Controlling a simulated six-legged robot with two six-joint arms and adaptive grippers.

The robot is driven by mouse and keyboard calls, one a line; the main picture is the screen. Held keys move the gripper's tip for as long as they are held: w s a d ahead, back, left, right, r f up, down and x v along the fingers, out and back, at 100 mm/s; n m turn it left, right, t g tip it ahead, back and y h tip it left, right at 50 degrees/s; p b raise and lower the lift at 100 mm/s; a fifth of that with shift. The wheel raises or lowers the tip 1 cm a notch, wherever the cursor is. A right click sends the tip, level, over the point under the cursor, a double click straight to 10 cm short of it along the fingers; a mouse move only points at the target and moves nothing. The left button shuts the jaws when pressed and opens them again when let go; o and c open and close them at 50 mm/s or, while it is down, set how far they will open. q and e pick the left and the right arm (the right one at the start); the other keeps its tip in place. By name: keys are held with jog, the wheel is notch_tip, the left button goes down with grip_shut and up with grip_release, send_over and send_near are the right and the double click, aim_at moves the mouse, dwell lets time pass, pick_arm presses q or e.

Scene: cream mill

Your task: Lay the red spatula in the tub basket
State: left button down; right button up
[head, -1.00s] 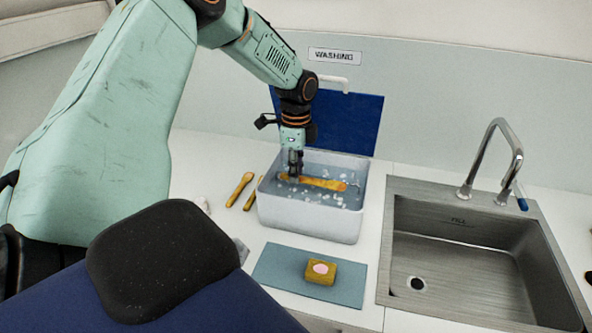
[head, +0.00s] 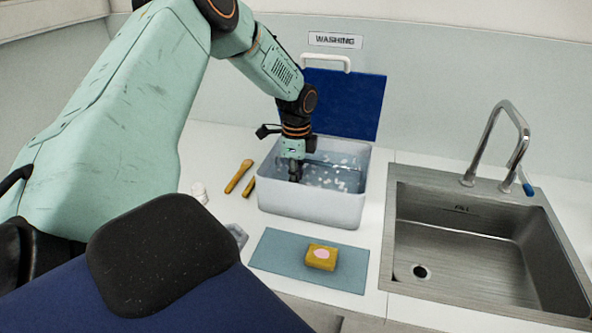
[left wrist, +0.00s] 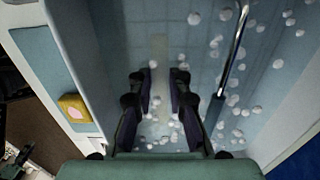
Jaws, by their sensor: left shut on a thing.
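The white tub (head: 310,211) holds water with white suds. My left gripper (head: 295,179) reaches down into its left part, fingertips low in the water. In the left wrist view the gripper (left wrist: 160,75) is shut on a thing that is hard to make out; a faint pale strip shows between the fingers. The long orange-yellow utensil seen earlier in the gripper does not show in the head view now. No clearly red spatula shows.
Two orange-yellow utensils (head: 238,177) lie left of the tub. A yellow sponge with a pink spot (head: 320,257) sits on a blue-grey mat (head: 280,262) in front. A steel sink (head: 470,250) with a faucet (head: 505,140) is at right. A blue panel (head: 345,105) stands behind.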

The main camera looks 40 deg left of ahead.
pick_arm(q)
jog(key=shift+w+a+f, duration=0.15)
jog(key=shift+f, duration=0.6)
jog(key=shift+r, duration=0.15)
dwell(0.3)
jog(key=shift+f, duration=0.55)
jog(key=shift+f+b, duration=0.3)
jog(key=shift+b, duration=0.1)
